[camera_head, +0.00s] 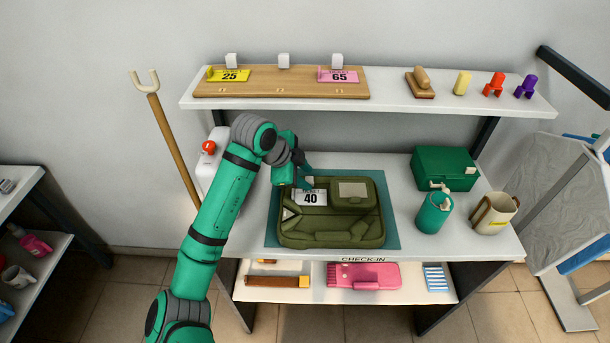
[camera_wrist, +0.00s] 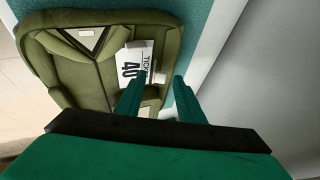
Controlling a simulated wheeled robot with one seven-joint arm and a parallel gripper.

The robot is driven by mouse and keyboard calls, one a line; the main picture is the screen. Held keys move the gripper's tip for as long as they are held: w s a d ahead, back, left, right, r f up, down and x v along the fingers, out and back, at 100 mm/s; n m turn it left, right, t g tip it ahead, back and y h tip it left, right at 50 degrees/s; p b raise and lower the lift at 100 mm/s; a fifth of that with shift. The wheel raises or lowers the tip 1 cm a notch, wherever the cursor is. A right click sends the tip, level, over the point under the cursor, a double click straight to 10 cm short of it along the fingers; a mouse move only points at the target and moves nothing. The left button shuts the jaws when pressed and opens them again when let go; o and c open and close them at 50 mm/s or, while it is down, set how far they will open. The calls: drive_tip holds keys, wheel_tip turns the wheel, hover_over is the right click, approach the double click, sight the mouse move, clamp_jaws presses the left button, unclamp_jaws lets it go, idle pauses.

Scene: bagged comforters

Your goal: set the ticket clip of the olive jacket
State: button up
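The olive jacket (camera_head: 330,228) lies folded on a teal mat (camera_head: 392,235) on the check-in counter; it fills much of the wrist view (camera_wrist: 75,75). A white ticket marked 40 (camera_head: 310,197) lies on its upper left part, also seen in the wrist view (camera_wrist: 130,62). A small pale clip (camera_wrist: 160,77) sits at the ticket's edge. My gripper (camera_head: 306,181) is over the jacket's far left edge. In the wrist view my gripper (camera_wrist: 157,86) has its two fingers apart, with the clip just beyond and between the tips. I cannot tell whether they touch it.
A shelf above holds a wooden board (camera_head: 280,90) with a yellow ticket 25 (camera_head: 229,76) and a pink ticket 65 (camera_head: 338,75). A green box (camera_head: 445,168), a green canister (camera_head: 434,213) and a beige mug (camera_head: 493,213) stand right of the mat. The shelf overhangs behind my gripper.

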drive_tip(key=shift+f, duration=0.1)
clamp_jaws()
drive_tip(key=shift+w+g, duration=0.45)
drive_tip(key=shift+g, duration=0.25)
unclamp_jaws()
